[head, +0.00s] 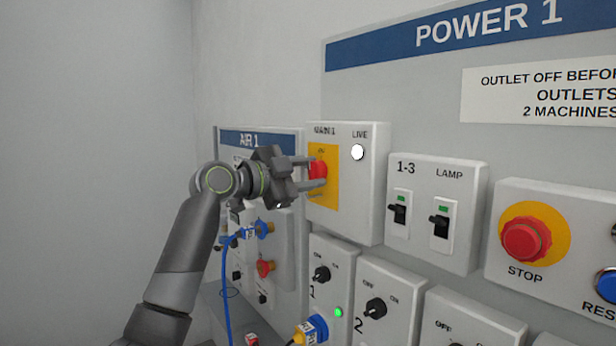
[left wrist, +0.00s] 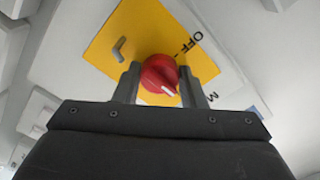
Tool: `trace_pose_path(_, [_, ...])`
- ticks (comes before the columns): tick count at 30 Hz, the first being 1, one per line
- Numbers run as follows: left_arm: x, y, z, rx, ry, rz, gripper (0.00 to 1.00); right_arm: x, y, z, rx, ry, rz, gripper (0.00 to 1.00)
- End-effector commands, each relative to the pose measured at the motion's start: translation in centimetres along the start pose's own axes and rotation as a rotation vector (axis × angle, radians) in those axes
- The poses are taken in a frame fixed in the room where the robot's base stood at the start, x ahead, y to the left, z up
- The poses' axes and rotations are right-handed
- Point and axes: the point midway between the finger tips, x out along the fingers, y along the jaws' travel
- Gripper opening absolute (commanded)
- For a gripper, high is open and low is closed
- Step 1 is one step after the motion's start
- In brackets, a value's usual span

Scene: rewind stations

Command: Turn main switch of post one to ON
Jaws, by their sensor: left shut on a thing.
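The main switch is a red rotary knob (head: 318,169) on a yellow plate (head: 329,190), on the box with the LIVE lamp (head: 357,152) on the POWER 1 panel. The LIVE lamp looks white. My left gripper (head: 314,172) reaches the knob from the left with a finger on each side. In the left wrist view the red knob (left wrist: 160,75) sits between the two fingers (left wrist: 160,84). A white mark on the knob points to the lower right in that view. OFF is readable on the yellow plate (left wrist: 120,30); the other label is hidden. My right gripper is not in view.
Right of the main switch is a box with 1-3 and LAMP rocker switches (head: 436,210), then a red STOP button (head: 527,238). Below are outlet boxes with black knobs (head: 321,274). The AIR 1 panel (head: 285,242) with a blue hose (head: 225,290) is behind my left arm.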

Motion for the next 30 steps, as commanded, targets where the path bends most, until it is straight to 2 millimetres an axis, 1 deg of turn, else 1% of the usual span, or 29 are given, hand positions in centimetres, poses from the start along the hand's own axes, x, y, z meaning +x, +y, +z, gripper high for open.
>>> trace_pose_path(6, [0.00,0.02,0.04,0.029,0.000,0.001,0.14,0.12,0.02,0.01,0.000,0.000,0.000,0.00])
trace_pose_path(17, [0.00,0.02,0.04,0.032,-0.001,0.001,0.14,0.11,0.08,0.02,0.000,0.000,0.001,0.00])
trace_pose_path(18, [0.00,0.02,0.04,0.032,-0.001,0.001,0.41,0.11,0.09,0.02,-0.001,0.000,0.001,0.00])
trace_pose_path(22, [0.00,0.02,0.03,0.031,-0.001,0.001,0.58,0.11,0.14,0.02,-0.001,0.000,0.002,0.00])
trace_pose_path(30, [-0.03,0.01,0.03,0.030,0.000,0.000,0.59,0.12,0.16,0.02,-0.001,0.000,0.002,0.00])
